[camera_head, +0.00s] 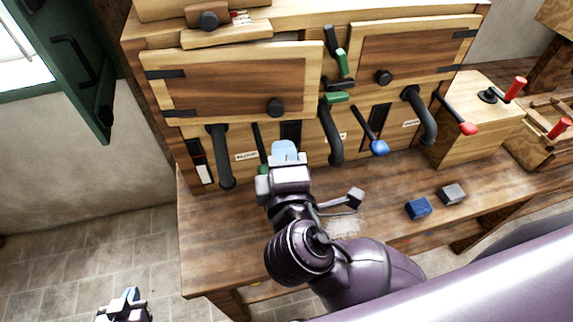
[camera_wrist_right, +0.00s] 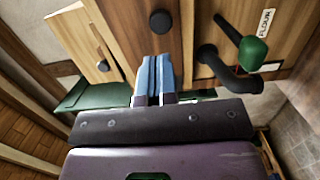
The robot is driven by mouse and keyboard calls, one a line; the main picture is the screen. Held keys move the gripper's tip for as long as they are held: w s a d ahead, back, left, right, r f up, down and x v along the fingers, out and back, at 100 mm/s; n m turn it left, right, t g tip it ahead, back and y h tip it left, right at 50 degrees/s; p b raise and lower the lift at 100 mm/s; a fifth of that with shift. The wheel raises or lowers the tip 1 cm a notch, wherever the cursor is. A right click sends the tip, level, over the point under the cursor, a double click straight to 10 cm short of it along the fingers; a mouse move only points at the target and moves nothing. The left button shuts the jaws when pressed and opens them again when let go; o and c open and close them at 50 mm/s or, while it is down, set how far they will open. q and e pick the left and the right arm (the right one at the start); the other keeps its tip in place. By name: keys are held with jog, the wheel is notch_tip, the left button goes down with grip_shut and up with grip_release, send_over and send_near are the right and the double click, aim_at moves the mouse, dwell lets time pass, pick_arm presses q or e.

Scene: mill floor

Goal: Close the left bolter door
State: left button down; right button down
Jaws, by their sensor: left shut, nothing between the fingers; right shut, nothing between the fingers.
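The left bolter door (camera_head: 225,82) is a framed wooden panel on the cabinet front in the head view. It has black hinge straps on its left side and a black knob (camera_head: 276,107) near its lower right. It lies near the cabinet face; I cannot tell whether it is fully flush. My right gripper (camera_head: 285,150) is shut and empty, below the knob and apart from it. Its blue fingers (camera_wrist_right: 155,80) point at the cabinet front in the wrist view. My left gripper (camera_head: 127,300) is shut and empty, low at the left, away from the cabinet.
The right door (camera_head: 415,52) has its own knob. Black curved pipes (camera_head: 332,135) and a blue-tipped lever (camera_head: 378,147) stick out below the doors. Blue (camera_head: 418,207) and grey (camera_head: 453,194) blocks lie on the bench (camera_head: 210,240). A green shutter (camera_head: 65,60) hangs at the left.

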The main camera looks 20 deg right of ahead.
aim_at(277, 112)
jog(key=w, duration=0.5)
jog(key=w+d+p, duration=0.1)
jog(key=w, duration=0.2)
jog(key=shift+d+f, duration=0.1)
